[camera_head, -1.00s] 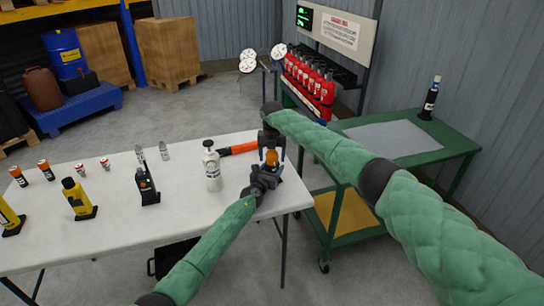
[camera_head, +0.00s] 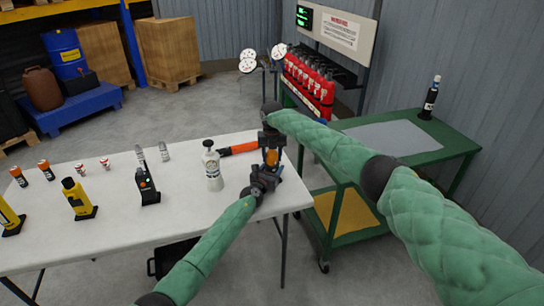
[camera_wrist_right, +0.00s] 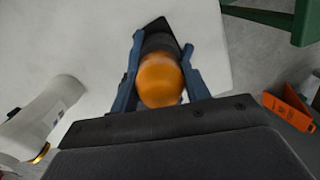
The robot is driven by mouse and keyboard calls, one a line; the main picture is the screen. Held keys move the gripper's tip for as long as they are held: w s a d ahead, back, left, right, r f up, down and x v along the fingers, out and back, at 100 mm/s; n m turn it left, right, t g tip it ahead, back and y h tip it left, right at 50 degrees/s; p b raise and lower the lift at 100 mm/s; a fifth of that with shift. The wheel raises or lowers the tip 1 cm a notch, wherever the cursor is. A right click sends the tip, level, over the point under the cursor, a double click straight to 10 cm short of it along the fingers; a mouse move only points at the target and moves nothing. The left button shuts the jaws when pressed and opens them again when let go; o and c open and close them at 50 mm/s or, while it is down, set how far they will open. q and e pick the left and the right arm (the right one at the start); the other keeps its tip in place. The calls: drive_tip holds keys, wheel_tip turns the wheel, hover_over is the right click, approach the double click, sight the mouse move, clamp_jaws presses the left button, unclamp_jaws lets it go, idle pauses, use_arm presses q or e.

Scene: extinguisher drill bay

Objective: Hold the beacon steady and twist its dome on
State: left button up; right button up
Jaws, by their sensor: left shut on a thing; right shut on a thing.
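The orange dome (camera_head: 271,157) is at the right end of the white table, between my two grippers. In the right wrist view the dome (camera_wrist_right: 161,80) lies between the blue fingers of my right gripper (camera_wrist_right: 161,88), which is shut on it. The dark beacon body (camera_wrist_right: 160,42) shows just beyond the dome, in line with it. My right gripper (camera_head: 271,147) reaches down from above. My left gripper (camera_head: 266,178) is shut on the beacon body from below and mostly hides it. Whether the dome is seated on the body cannot be told.
A white bottle (camera_head: 212,168) stands left of my left gripper. An orange-red tool (camera_head: 238,149) lies behind it. A black handheld device (camera_head: 147,186) and several small items stand farther left. A green cart (camera_head: 400,148) stands to the right.

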drive_tip(key=n, duration=1.3)
idle(0.7)
drive_tip(key=o, duration=1)
wheel_tip(320, 180, up, 12)
drive_tip(key=shift+f, duration=0.1)
use_arm(q)
drive_tip(key=o, duration=1.3)
drive_tip(key=shift+o, duration=0.2)
